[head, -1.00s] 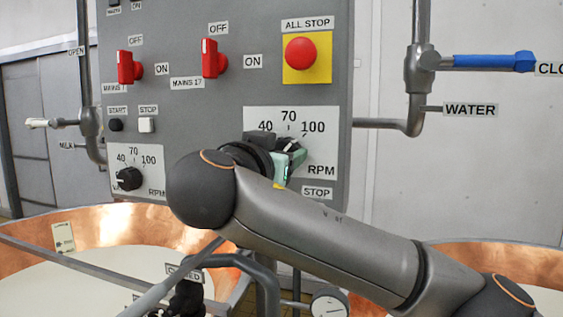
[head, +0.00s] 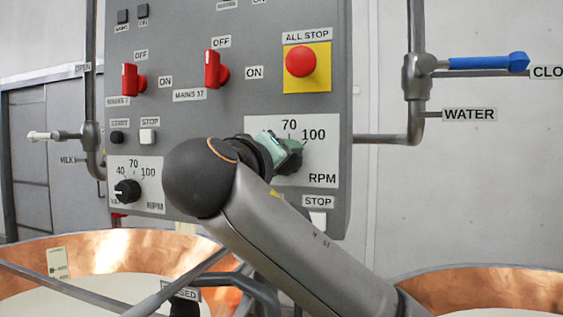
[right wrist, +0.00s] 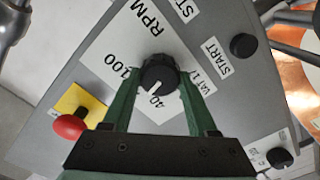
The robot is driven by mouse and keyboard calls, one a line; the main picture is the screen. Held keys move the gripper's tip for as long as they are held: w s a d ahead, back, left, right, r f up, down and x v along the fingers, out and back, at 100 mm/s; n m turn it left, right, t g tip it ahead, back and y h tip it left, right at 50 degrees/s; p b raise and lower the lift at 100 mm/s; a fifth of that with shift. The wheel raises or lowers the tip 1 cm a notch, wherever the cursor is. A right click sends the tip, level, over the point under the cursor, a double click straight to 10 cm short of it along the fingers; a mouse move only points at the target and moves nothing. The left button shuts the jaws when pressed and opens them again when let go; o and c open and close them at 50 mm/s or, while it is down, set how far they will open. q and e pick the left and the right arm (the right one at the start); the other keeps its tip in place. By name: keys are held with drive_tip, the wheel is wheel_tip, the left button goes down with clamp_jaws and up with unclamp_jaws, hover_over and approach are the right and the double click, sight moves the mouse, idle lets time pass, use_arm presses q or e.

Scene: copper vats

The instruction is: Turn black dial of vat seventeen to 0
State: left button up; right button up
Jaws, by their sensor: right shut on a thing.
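The black dial (head: 291,163) of vat seventeen sits on a white RPM plate (head: 322,160) on the grey panel, partly hidden by my right gripper (head: 272,147). In the right wrist view the dial (right wrist: 160,73) lies between the two green fingers of my right gripper (right wrist: 160,80), which is shut on it. Its white mark points down and slightly left in that view, towards the 40. The 70 is not readable there. A VAT 17 label lies beside the right finger. My left gripper is not in view.
A red ALL STOP button (head: 300,61) on yellow is above the dial; a white STOP button (head: 318,219) is below. Red mains switches (head: 215,70) and a smaller dial (head: 127,190) are left. The blue-handled water valve (head: 488,62) is right. Copper vats (head: 130,255) stand below.

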use_arm(q)
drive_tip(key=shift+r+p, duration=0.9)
drive_tip(key=shift+p, duration=0.05)
use_arm(e)
drive_tip(key=shift+f+n, duration=0.15)
drive_tip(key=shift+n, duration=7.75)
drive_tip(key=o, duration=1.4)
use_arm(q)
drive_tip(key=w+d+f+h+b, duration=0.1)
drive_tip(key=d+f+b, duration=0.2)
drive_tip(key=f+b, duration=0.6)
drive_tip(key=b, duration=0.3)
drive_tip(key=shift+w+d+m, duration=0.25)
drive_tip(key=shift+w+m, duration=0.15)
use_arm(e)
drive_tip(key=v, duration=1.2)
drive_tip(key=shift+s+a, duration=0.15)
drive_tip(key=shift+s, duration=0.15)
